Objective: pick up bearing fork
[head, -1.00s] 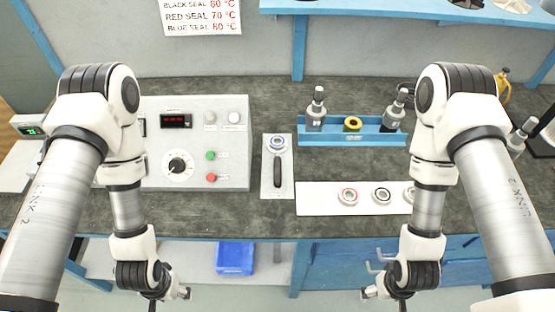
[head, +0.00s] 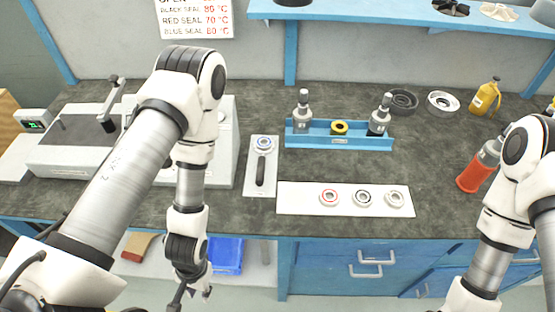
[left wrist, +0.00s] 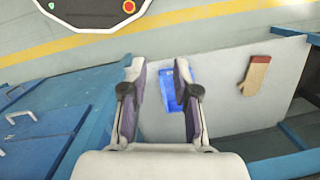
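The bearing fork (head: 260,172) lies on a pale plate (head: 252,188) near the middle of the bench in the head view. Its black handle points toward me, and a ring with a blue seal (head: 263,143) sits at its far end. My left gripper (head: 203,293) hangs below and in front of the bench's front edge, left of the fork and apart from it. In the left wrist view my left gripper (left wrist: 158,70) has its fingers spread, with nothing between them. The fork does not show there. My right gripper is out of view below the head picture.
A white mat (head: 300,200) with several bearings lies right of the fork. Behind it stands a blue rack (head: 350,142) with tools. My left arm hides much of the control box (head: 222,150). A blue bin (head: 229,255) is under the bench. An orange-red bottle (head: 472,178) stands at right.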

